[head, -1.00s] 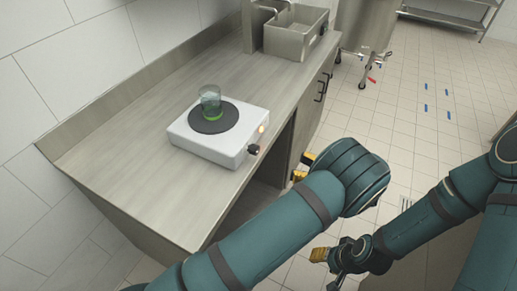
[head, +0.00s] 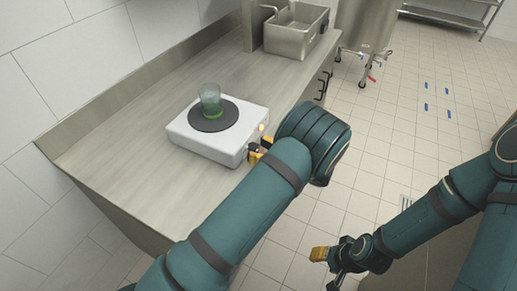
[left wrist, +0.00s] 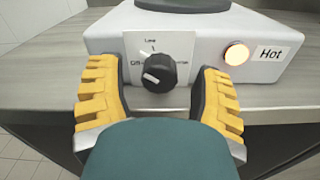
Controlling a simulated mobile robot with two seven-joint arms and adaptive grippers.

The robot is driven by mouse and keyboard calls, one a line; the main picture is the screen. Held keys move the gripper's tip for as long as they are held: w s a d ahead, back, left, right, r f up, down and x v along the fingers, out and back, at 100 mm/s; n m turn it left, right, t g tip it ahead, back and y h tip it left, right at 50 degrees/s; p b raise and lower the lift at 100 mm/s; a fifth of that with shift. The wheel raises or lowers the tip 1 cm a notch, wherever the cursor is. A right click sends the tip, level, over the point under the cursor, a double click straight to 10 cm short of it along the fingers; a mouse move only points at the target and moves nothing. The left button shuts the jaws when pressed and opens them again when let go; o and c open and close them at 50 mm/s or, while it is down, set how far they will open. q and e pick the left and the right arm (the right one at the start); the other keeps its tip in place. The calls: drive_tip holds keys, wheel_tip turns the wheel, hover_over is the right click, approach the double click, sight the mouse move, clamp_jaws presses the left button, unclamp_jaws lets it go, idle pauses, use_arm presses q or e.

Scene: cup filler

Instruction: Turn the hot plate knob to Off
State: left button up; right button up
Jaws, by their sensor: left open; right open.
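The white hot plate (head: 188,148) sits on the steel counter, with a glass beaker (head: 210,98) on its dark round plate (head: 213,117). In the left wrist view the black knob (left wrist: 156,72) is on the front panel, its white mark pointing to the lower left. Labels show around it, partly covered. The round light (left wrist: 237,53) beside a "Hot" label glows orange. My left gripper (left wrist: 159,98) is open, with its yellow-padded fingers on either side of the knob, apart from it. It also shows in the head view (head: 260,152). My right gripper (head: 328,260) is open, low over the floor.
The counter (head: 120,150) has clear room left of the hot plate. A steel sink basin (head: 296,30) stands at its far end. A large steel vessel on legs (head: 365,25) is beyond the counter.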

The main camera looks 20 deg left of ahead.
use_arm(q)
clamp_jaws()
drive_tip(key=shift+n, duration=0.3)
drive_tip(key=n+b, duration=0.1)
drive_tip(key=n, duration=0.1)
drive_tip(key=shift+n, duration=0.3)
drive_tip(key=shift+n+b, duration=0.65)
drive_tip(key=shift+n, duration=1.25)
drive_tip(key=shift+a, duration=0.1)
unclamp_jaws()
